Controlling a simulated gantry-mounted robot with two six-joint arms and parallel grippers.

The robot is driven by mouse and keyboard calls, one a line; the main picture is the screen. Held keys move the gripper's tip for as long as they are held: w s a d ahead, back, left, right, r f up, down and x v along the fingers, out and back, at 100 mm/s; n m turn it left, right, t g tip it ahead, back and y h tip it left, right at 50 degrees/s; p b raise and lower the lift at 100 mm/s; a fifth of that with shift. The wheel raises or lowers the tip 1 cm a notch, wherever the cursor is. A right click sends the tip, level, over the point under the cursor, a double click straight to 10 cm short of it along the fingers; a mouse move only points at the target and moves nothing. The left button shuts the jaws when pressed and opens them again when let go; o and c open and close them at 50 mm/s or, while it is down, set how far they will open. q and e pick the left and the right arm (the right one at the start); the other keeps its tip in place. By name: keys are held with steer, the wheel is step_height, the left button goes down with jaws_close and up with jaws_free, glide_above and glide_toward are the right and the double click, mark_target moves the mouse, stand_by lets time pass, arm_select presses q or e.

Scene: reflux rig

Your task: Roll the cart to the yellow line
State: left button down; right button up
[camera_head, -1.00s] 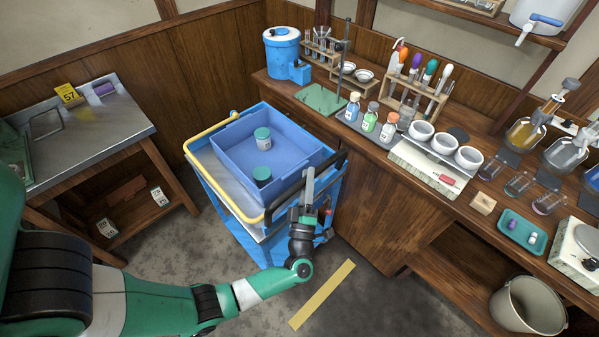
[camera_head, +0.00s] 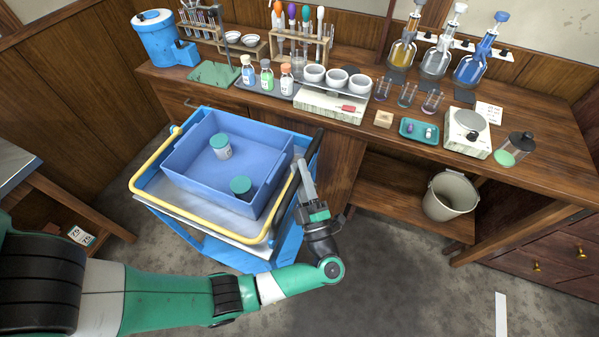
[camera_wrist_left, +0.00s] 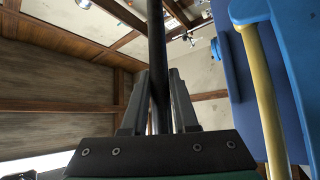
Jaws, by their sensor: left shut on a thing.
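The blue cart (camera_head: 236,258) has a yellow rail (camera_head: 195,221) and stands along the bench's left part. A blue bin (camera_head: 205,186) rides on it, holding two teal-lidded jars, one upright at the back (camera_head: 221,148) and one near the front right corner (camera_head: 241,187). My left gripper (camera_head: 301,172) is at the cart's right side, shut on its black handle bar (camera_head: 317,141). In the left wrist view, the bar (camera_wrist_left: 157,45) runs between the fingers (camera_wrist_left: 158,95). The yellow line is not visible now. My right gripper is out of view.
The wooden bench (camera_head: 385,147) carries bottles, cups, flasks and a scale behind and right of the cart. A grey bucket (camera_head: 450,197) sits on its lower shelf. Floor (camera_head: 400,280) to the right is clear, with a white strip (camera_head: 501,314) farther right.

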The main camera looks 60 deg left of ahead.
arm_select(q)
steer(key=shift+w+d, duration=0.15)
steer(key=shift+d, duration=0.1)
steer(key=c, duration=0.7)
jaws_free()
steer(key=b+v, duration=0.2)
steer(key=v, duration=0.9)
steer(key=shift+d+f, duration=0.15)
steer(key=shift+d, duration=0.1)
